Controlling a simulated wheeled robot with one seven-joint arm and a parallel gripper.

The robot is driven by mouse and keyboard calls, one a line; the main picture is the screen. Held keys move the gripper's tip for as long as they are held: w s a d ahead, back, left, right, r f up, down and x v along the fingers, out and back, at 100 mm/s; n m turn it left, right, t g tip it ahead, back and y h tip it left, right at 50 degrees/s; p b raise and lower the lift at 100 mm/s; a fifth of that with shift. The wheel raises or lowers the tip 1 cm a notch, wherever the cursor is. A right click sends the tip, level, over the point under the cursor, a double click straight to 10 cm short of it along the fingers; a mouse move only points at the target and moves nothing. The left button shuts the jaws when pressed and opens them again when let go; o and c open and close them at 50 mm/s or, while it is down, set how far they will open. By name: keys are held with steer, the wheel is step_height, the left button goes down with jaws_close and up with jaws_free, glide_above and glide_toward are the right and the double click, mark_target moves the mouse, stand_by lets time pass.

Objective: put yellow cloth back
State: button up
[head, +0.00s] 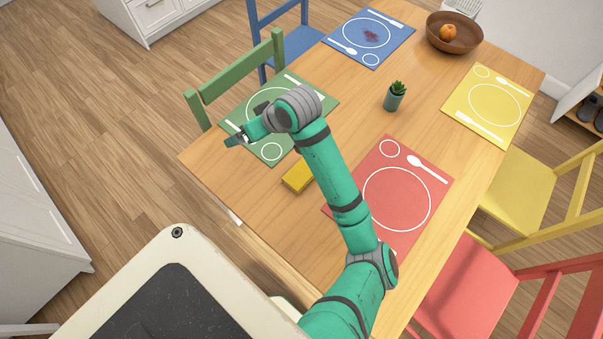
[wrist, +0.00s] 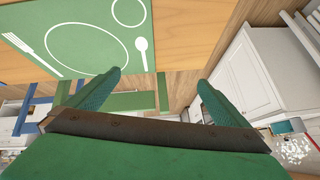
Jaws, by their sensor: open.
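The yellow cloth (head: 299,176) is a small folded block lying on the wooden table (head: 235,185), between the green placemat and the red placemat. My gripper (head: 236,141) is above the left edge of the green placemat (head: 323,102), to the left of the cloth and apart from it. In the wrist view my gripper's two fingers (wrist: 158,85) are spread with nothing between them. The wrist view also shows the green placemat (wrist: 80,62), but not the cloth.
A red placemat (head: 397,199), a blue placemat (head: 385,25) and a yellow placemat (head: 510,98) lie on the table. A potted succulent (head: 394,101) stands mid-table. A brown bowl (head: 462,44) holds orange fruit. A green chair (head: 236,75) stands beside the table.

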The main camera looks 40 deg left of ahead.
mark_target(301, 173)
steer(key=w+d+f+n+h, duration=0.1)
steer(key=w+d+h, duration=0.1)
steer(key=d+h, duration=0.35)
steer(key=w+d+f+n+h, duration=0.1)
steer(key=w+d+f+h, duration=0.1)
steer(key=d, duration=0.6)
steer(key=shift+t, duration=0.4)
steer(key=f, duration=0.9)
steer(key=shift+w+d+f, duration=0.15)
steer(key=shift+w+f, duration=0.15)
steer(key=shift+f, duration=0.05)
steer(key=shift+s+f, duration=0.1)
steer(key=shift+f, duration=0.15)
steer(key=shift+c, duration=0.6)
steer(key=c, duration=0.9)
steer(key=shift+r, duration=0.15)
